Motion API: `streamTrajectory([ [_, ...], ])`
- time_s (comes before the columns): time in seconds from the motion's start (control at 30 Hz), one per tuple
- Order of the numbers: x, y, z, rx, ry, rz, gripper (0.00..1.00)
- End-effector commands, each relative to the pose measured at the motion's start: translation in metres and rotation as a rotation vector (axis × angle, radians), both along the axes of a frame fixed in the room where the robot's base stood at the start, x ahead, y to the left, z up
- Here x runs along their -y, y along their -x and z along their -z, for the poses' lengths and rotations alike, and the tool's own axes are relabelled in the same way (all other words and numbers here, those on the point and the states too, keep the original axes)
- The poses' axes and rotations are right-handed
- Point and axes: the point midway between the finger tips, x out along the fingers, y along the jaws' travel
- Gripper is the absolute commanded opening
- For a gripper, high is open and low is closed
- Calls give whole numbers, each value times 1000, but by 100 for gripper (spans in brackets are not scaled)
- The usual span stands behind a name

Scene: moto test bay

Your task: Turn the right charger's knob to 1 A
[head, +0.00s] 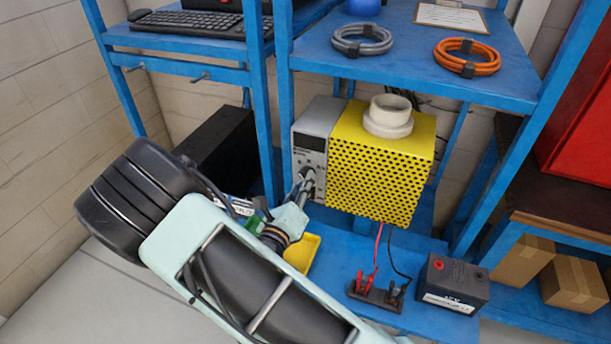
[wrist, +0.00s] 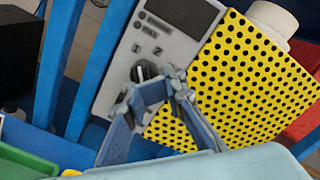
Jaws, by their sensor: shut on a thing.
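The charger's grey front panel (head: 311,143) stands against the left side of a yellow perforated box, with a dark display near its top. My gripper (head: 306,183) reaches up to the lower part of the panel. In the wrist view its blue-grey fingers (wrist: 155,92) are closed at the knob and cover its lower part. The knob's pointer and exact setting cannot be read.
The yellow perforated box (head: 380,165) bears a white round fitting (head: 389,117). Below are a yellow tray (head: 302,253), red and black clips (head: 376,292) with leads and a dark battery (head: 452,284). Blue shelf posts (head: 264,100) stand close to the arm. A black box (head: 218,148) stands left.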

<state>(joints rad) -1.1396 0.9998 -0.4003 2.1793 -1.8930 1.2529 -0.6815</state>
Motion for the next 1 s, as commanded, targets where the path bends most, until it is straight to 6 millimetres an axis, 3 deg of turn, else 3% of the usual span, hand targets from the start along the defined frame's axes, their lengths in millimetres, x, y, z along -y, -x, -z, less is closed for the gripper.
streamTrajectory([
  [0.5,-18,48,0,-2,0,-3,0],
  [1.0,-20,53,0,0,0,-1,0],
])
